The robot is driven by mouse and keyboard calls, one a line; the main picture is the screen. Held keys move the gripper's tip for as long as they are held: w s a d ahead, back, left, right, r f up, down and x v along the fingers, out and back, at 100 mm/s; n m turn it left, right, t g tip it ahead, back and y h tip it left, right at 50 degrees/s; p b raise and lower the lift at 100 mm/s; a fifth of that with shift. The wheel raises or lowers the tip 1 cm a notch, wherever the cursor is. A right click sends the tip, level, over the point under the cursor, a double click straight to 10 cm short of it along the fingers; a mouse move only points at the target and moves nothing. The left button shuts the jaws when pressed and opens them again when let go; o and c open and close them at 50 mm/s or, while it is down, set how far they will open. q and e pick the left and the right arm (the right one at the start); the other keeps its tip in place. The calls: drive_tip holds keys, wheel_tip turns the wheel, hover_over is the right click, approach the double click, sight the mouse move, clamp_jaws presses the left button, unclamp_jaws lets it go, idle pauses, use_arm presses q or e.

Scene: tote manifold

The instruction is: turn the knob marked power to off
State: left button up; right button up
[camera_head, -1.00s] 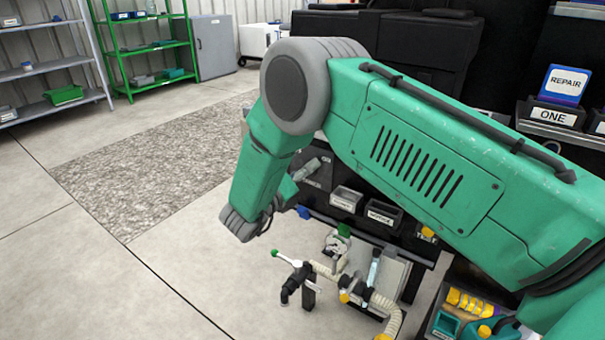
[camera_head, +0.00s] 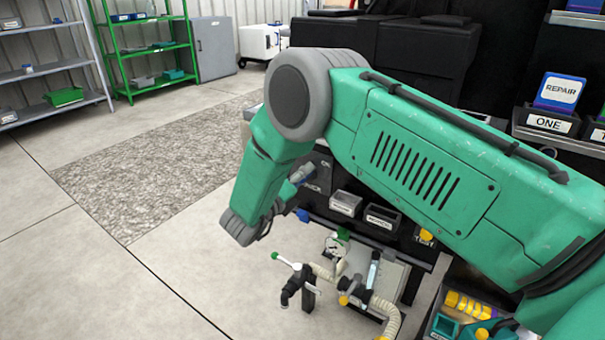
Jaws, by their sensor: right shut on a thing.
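My right arm (camera_head: 420,160) crosses the picture from the right, bends at the grey elbow and reaches down to its wrist. My left gripper is not in view.
Below the panel are labelled bins (camera_head: 345,203), a small blue part (camera_head: 303,214), and a pipe assembly with a green-tipped lever (camera_head: 287,260). Shelves (camera_head: 150,50) stand far back left. Floor at left is clear.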

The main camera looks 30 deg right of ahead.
drive_tip(key=n+p, duration=0.1)
drive_tip(key=n, duration=0.3)
drive_tip(key=shift+a+f+n+p, duration=0.15)
drive_tip(key=shift+n+p, duration=0.25)
drive_tip(key=n+p, duration=0.1)
drive_tip(key=n, duration=0.2)
drive_tip(key=shift+f+n, duration=0.15)
drive_tip(key=shift+n, duration=0.15)
drive_tip(key=n+p, duration=0.1)
drive_tip(key=n, duration=0.2)
drive_tip(key=shift+f+n, duration=0.15)
drive_tip(key=shift+n, duration=0.15)
drive_tip(key=shift+f+n+p, duration=0.15)
drive_tip(key=shift+n+p, duration=0.5)
drive_tip(key=shift+n, duration=1.15)
drive_tip(key=shift+s, duration=0.1)
drive_tip(key=o, duration=1)
drive_tip(key=shift+o, duration=0.7)
drive_tip(key=shift+f, duration=0.1)
drive_tip(key=shift+r, duration=0.2)
